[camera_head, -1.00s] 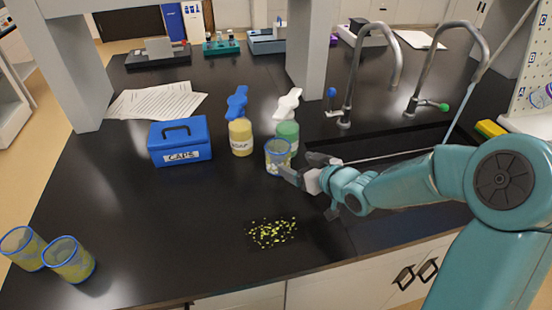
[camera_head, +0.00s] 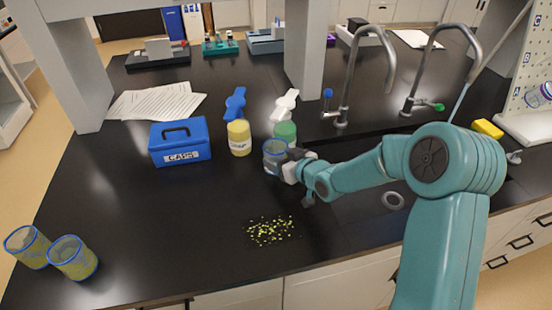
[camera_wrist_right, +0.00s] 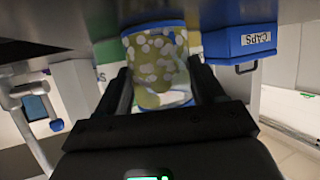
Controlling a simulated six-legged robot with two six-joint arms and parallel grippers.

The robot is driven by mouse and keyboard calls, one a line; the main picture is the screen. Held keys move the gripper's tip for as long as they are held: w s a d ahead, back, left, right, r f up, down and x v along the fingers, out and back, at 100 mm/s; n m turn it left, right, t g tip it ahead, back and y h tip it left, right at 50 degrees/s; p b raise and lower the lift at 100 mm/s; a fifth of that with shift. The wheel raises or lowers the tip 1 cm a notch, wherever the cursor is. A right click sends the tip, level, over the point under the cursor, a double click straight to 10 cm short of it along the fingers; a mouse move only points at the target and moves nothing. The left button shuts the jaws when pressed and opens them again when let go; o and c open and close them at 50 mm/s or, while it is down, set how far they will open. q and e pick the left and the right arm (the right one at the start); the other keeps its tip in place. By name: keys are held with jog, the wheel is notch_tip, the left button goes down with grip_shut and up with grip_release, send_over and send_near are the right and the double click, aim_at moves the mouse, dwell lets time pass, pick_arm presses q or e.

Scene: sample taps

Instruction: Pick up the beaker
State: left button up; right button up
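A clear beaker with blue rims (camera_head: 276,156) stands on the black counter, just in front of the green-labelled bottle. My right gripper (camera_head: 291,163) reaches it from the right, fingers spread. In the right wrist view the beaker (camera_wrist_right: 158,62) fills the space between the two dark fingers (camera_wrist_right: 162,90); yellowish contents or pale spots show through its wall. I see no clear grip on it, and the finger contact is hard to make out. Two more blue-rimmed beakers, (camera_head: 28,247) and (camera_head: 73,258), stand at the counter's left front. My left gripper is out of view.
A yellow bottle (camera_head: 239,138) and a green bottle (camera_head: 285,132) stand close behind the beaker. A blue CAPS box (camera_head: 180,141) is left of them. Yellow-green bits (camera_head: 271,231) lie in front. Sink taps (camera_head: 341,118) rise at the right.

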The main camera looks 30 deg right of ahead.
aim_at(282, 150)
jog(key=shift+r, duration=0.15)
jog(key=shift+r, duration=0.25)
notch_tip(282, 150, up, 3)
jog(key=shift+s+f+b, duration=0.1)
jog(key=shift+b, duration=0.3)
jog(key=s, duration=0.6)
jog(key=s+d+b, duration=0.1)
jog(key=s, duration=0.4)
jog(key=s+d, duration=0.1)
jog(key=s, duration=0.5)
jog(key=shift+s+d, duration=0.1)
jog(key=shift+s, duration=0.2)
